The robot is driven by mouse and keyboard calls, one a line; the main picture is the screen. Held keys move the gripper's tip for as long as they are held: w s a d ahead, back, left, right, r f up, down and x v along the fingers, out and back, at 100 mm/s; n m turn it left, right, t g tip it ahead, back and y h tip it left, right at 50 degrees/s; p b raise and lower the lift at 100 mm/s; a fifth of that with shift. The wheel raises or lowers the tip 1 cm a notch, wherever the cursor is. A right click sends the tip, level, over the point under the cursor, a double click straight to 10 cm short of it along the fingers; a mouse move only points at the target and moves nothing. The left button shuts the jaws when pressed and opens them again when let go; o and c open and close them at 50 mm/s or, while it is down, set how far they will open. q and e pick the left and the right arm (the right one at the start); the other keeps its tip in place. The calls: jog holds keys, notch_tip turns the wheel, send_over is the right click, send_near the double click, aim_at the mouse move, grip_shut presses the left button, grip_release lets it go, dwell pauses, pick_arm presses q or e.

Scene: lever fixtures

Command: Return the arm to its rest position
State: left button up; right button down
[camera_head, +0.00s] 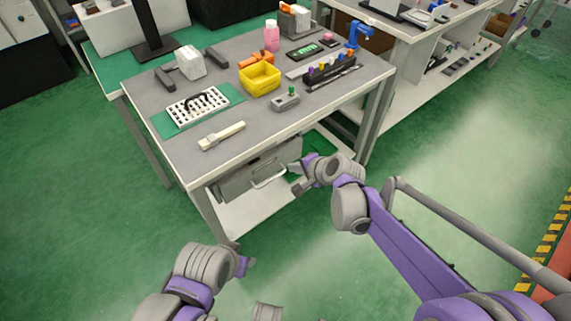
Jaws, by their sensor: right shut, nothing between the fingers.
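My right arm comes in from the right, purple and grey, bent at the elbow. Its gripper (297,182) is small in view, in front of the workbench and below its top, near the drawer handle. It is shut and empty. My left arm is at the bottom left, with its wrist (243,265) partly hidden behind grey links. Its fingers cannot be made out. Both arms are clear of the things on the bench top. A small grey lever fixture (286,103) stands near the bench's front edge.
The grey workbench (262,125) holds a yellow bin (260,80), a white perforated plate (184,113) with a black handle, a pale bar (221,136) and a pink bottle (271,36). A drawer (240,182) hangs below. Green floor (450,170) is open at right.

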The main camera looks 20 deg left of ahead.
pick_arm(q)
jog(key=shift+s+r, duration=0.1)
jog(key=shift+r, duration=0.4)
pick_arm(e)
jog(key=v, duration=0.3)
jog(key=shift+s+d+r, duration=0.1)
jog(key=shift+d+r, duration=0.05)
jog(key=shift+r, duration=0.05)
jog(key=s+d+f+n+g+h, duration=0.15)
jog(key=s+d+n+h, duration=0.6)
jog(key=s+d, duration=2.05)
pick_arm(q)
notch_tip(320, 180, up, 21)
jog(key=w+t+p, duration=0.1)
jog(key=p, duration=1.7)
jog(key=shift+w+p, duration=0.4)
pick_arm(e)
notch_tip(320, 180, up, 20)
jog(key=w+t, duration=0.1)
jog(key=w, duration=0.1)
jog(key=shift+w+a+r, duration=0.15)
jog(key=shift+a+r, duration=0.05)
